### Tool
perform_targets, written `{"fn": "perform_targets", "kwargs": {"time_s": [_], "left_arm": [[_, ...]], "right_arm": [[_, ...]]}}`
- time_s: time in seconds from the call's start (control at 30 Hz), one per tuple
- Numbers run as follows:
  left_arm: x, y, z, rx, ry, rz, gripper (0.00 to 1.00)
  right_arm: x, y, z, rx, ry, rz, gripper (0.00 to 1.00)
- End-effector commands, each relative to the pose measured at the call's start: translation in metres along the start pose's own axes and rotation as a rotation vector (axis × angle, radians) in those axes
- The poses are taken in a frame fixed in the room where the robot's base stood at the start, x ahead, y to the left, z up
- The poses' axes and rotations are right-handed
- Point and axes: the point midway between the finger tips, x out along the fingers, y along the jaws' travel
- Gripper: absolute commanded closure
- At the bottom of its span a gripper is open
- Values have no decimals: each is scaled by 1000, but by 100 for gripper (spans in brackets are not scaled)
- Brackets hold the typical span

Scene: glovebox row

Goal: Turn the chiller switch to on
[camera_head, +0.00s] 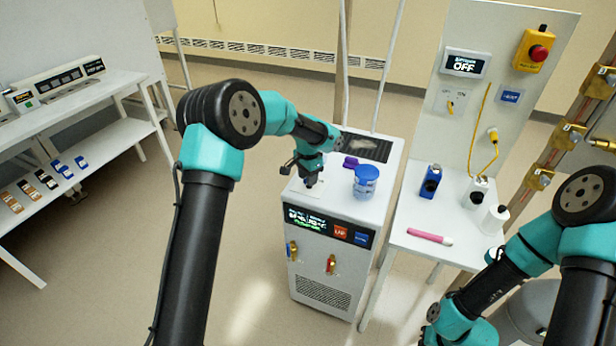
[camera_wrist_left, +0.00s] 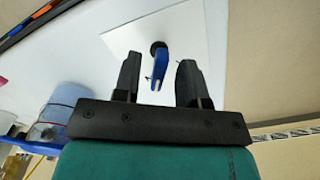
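The chiller (camera_head: 322,262) is a white cabinet with a lit display on its front. In the left wrist view, a blue lever switch (camera_wrist_left: 158,66) with a dark round base sits on a white plate (camera_wrist_left: 195,35). My left gripper (camera_head: 309,182) is low over the chiller's top, and hides the switch in the head view. In the wrist view the left gripper (camera_wrist_left: 158,76) is open, with one finger on each side of the lever and visible gaps. My right arm is at the lower right; its gripper (camera_head: 434,314) is small and its fingers are unclear.
The table (camera_head: 455,250) to the right holds bottles and a pink marker (camera_head: 430,236). A panel behind carries an OFF display (camera_head: 465,64) and red emergency button (camera_head: 538,53).

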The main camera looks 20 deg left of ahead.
Motion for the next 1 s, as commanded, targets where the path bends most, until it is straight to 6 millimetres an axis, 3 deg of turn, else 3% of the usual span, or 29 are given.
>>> {"fn": "perform_targets", "kwargs": {"time_s": [0.27,0.47,1.0], "left_arm": [[-1,0,0,-1,0,0,62],[-18,-1,0,-1,3,-2,62],[-118,0,-1,-1,4,-1,62]], "right_arm": [[0,0,0,0,0,0,100],[0,0,0,0,0,0,100],[0,0,0,0,0,0,100]]}}
